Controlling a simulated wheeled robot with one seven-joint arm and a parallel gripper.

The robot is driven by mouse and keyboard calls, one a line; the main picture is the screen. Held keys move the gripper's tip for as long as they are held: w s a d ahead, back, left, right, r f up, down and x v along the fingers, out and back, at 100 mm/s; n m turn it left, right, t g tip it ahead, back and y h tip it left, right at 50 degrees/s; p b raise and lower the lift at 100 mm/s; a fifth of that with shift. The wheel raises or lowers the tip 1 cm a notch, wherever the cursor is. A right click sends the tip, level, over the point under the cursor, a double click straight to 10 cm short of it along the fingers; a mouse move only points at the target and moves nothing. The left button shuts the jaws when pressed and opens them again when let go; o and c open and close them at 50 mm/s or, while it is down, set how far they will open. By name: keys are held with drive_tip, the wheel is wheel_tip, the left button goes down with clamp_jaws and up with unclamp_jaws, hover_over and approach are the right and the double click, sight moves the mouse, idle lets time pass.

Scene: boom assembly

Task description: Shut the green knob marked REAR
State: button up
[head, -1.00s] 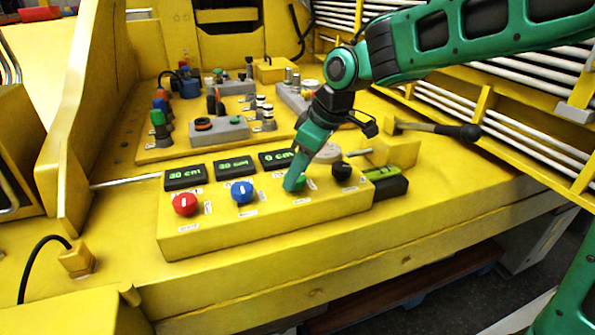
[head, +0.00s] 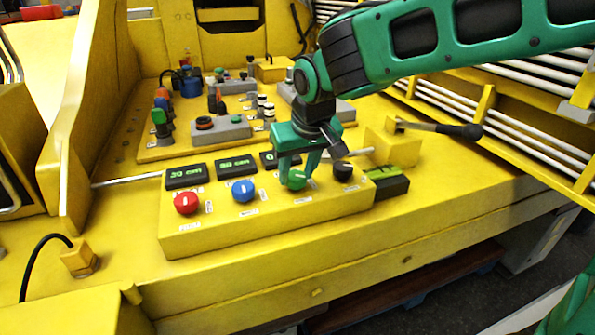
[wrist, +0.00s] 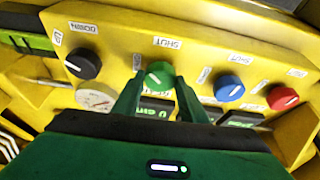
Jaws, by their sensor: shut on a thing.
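The green knob (head: 297,181) is third from the left on the yellow control box (head: 228,226), between the blue knob (head: 243,191) and the black knob (head: 343,170). My gripper (head: 299,176) reaches down from above, its two fingers closed around the green knob. In the wrist view the green knob (wrist: 159,74) sits between the fingertips of my gripper (wrist: 158,84), with a SHUT label (wrist: 167,42) beside it. A pale pointer mark shows on the knob, slanting in the head view. The fingers partly cover the labels around it.
A red knob (head: 186,203) sits at the box's left end. Dark displays with green figures (head: 236,163) stand behind the knobs; my gripper partly hides the third. A dark-handled lever (head: 455,130) sticks out at right. The yellow deck in front is clear.

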drive_tip(key=m+h, duration=0.1)
drive_tip(key=m, duration=0.1)
drive_tip(key=m+h, duration=0.1)
drive_tip(key=m, duration=0.2)
drive_tip(key=shift+w+a+r+m, duration=0.1)
drive_tip(key=shift+a+m, duration=0.1)
drive_tip(key=shift+m, duration=0.1)
drive_tip(key=shift+m+h, duration=0.8)
drive_tip(key=shift+m, duration=1.2)
drive_tip(key=shift+a, duration=0.1)
drive_tip(key=o, duration=1.1)
drive_tip(key=shift+c, duration=0.2)
drive_tip(key=v, duration=1)
drive_tip(key=shift+r, duration=0.3)
